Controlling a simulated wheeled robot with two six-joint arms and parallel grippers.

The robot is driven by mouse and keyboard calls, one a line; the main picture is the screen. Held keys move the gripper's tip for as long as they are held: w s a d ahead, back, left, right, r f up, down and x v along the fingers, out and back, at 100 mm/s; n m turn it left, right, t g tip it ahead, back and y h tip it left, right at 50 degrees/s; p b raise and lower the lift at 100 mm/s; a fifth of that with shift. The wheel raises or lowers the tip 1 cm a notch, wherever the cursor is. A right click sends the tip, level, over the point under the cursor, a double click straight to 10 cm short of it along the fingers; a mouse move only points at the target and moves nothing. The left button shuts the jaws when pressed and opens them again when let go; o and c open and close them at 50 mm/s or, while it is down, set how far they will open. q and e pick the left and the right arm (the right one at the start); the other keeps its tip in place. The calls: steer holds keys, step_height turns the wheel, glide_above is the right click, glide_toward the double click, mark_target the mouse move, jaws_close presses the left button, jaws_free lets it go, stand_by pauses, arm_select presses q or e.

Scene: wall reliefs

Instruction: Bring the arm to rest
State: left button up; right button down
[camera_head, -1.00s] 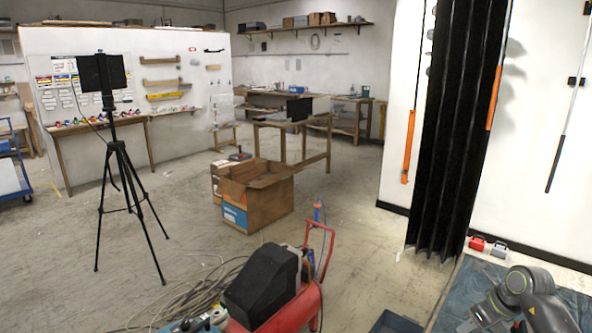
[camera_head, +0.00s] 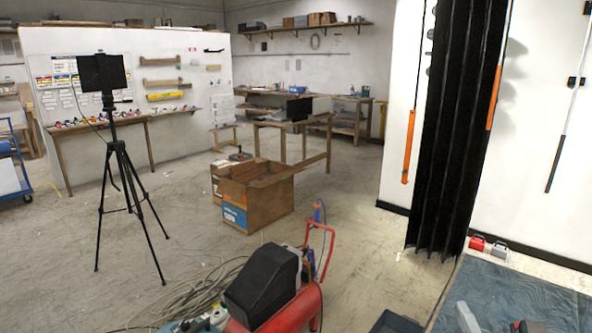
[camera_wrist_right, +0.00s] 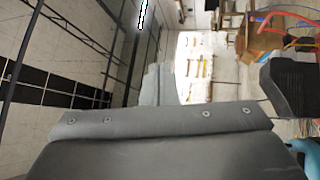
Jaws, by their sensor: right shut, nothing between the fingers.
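In the wrist view my right gripper (camera_wrist_right: 158,86) shows as a pale grey tip beyond a broad dark grey body with several screws. It is shut and nothing is seen between its fingers. In the camera_head view only small grey pieces show at the bottom right edge, over the blue-grey sheet; I cannot tell for sure which belong to my arm. My left gripper is in neither view.
The blue-grey sheet (camera_head: 545,305) covers the surface at bottom right, with a red box (camera_head: 477,243) and a grey box (camera_head: 499,250) behind it. A red and black machine (camera_head: 263,287) stands at the front. A tripod (camera_head: 117,165) and open carton (camera_head: 257,200) stand on the floor.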

steer(key=s+d+f+m+g+h, duration=0.25)
steer(key=s+f+m+g, duration=0.35)
steer(key=s+f+m, duration=0.3)
steer(key=s+d+f+m+g+h, duration=0.1)
steer(key=s+f+m+g+h, duration=0.3)
steer(key=s+f+m+g, duration=0.5)
steer(key=s+a+f+g+y, duration=0.2)
steer(key=s+a+g+y, duration=0.3)
steer(key=s, duration=0.7)
step_height(320, 180, down, 24)
steer(key=t, duration=0.1)
steer(key=s+f+g, duration=0.1)
steer(key=s+f, duration=1.4)
steer(key=f, duration=0.1)
steer(key=shift+a+f+m, duration=0.25)
steer(key=shift+a+m, duration=0.1)
steer(key=shift+m, duration=0.05)
